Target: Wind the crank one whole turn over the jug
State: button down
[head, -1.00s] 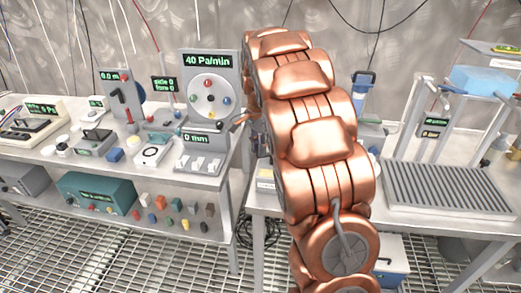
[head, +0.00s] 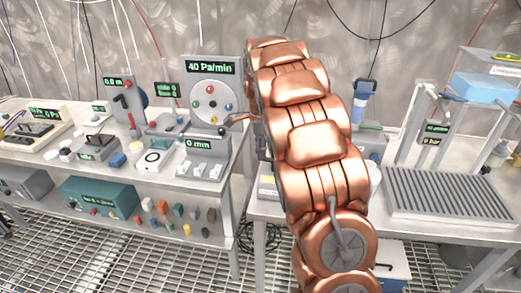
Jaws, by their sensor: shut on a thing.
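My copper arm rises through the middle of the head view and bends away at the top. It hides my gripper and whatever the jaws hold. A slim reddish piece (head: 238,118) juts out left of the arm, in front of the panel marked 40 Pa/min; I cannot tell whether it is part of the crank. I cannot make out the jug for certain.
The left bench holds a dial panel (head: 212,88), a 0 mm switch box (head: 203,158) and several small instruments. A ribbed grey tray (head: 440,193) lies on the right bench beside a metal frame with a blue block (head: 487,87). The floor is grating (head: 165,262).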

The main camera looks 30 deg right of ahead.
jog(key=c, duration=1)
grip_release()
jog(key=shift+c, duration=0.2)
notch_tip(320, 180, up, 10)
jog(key=shift+f, duration=0.15)
notch_tip(320, 180, up, 2)
jog(key=shift+r, duration=0.2)
